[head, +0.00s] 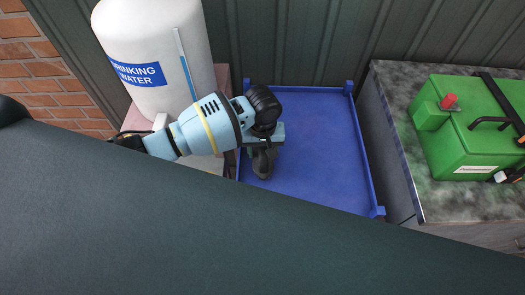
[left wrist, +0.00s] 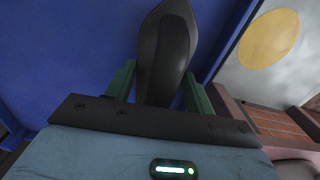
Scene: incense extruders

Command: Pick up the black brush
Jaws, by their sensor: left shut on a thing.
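The black brush (head: 263,163) is in the grasp of my left gripper (head: 264,146), over the left part of the blue tray (head: 320,150). In the left wrist view, the smooth dark body of the brush (left wrist: 166,45) rises between the two green fingers of my left gripper (left wrist: 156,85), which are shut on it. Its lower end is hidden behind the gripper's dark plate. I cannot tell whether the brush touches the tray. My right gripper is not in view.
A white drinking-water tank (head: 150,35) stands left of the tray. A green box (head: 465,135) with a red cap sits on the stone-topped counter (head: 400,110) to the right. A corrugated wall (head: 300,45) stands behind. The tray's middle and right are bare.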

